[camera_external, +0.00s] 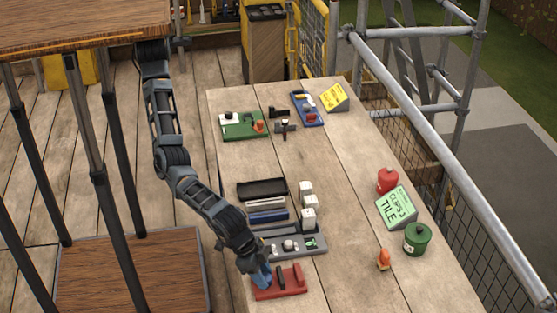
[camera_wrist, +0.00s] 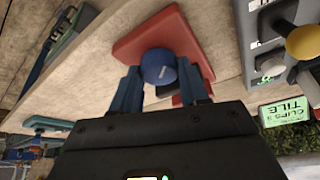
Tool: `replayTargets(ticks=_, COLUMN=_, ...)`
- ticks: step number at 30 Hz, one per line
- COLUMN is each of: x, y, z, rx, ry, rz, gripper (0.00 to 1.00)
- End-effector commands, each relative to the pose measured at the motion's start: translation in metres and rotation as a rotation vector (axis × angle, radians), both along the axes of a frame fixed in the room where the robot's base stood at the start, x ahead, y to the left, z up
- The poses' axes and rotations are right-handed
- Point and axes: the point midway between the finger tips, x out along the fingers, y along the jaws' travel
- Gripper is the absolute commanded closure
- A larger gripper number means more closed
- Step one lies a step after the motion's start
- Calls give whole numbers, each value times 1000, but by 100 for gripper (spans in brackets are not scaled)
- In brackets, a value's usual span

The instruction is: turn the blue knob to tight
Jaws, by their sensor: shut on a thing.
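The blue knob (camera_wrist: 158,66) is round and sits on a red base plate (camera_wrist: 125,48), seen close up in the wrist view. My gripper (camera_wrist: 160,88) is shut on the knob, with one blue-grey finger on each side of it. In the external view the red base (camera_external: 280,284) lies at the near end of the wooden table, and my gripper (camera_external: 262,276) reaches down at its left part. There the fingers largely hide the knob. I cannot read any tight mark or the knob's angle.
A grey panel (camera_external: 312,246) with small fittings lies just behind the red base. White blocks (camera_external: 307,203), an orange item (camera_external: 383,259), a green pot (camera_external: 417,238), a red pot (camera_external: 387,180) and a green clips sign (camera_external: 396,207) stand to the right. The middle of the table is mostly clear.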

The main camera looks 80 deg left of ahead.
Motion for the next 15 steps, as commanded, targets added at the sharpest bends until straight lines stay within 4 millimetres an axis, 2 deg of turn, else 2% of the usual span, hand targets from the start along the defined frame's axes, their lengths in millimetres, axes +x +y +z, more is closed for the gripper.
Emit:
replayTargets(ticks=7, x=0, y=0, z=0, rx=2, ry=0, rz=1, gripper=86)
replayTargets(ticks=8, x=0, y=0, z=0, rx=2, ry=0, rz=2, gripper=53)
replayTargets(ticks=15, x=0, y=0, z=0, rx=1, ry=1, rz=1, gripper=32)
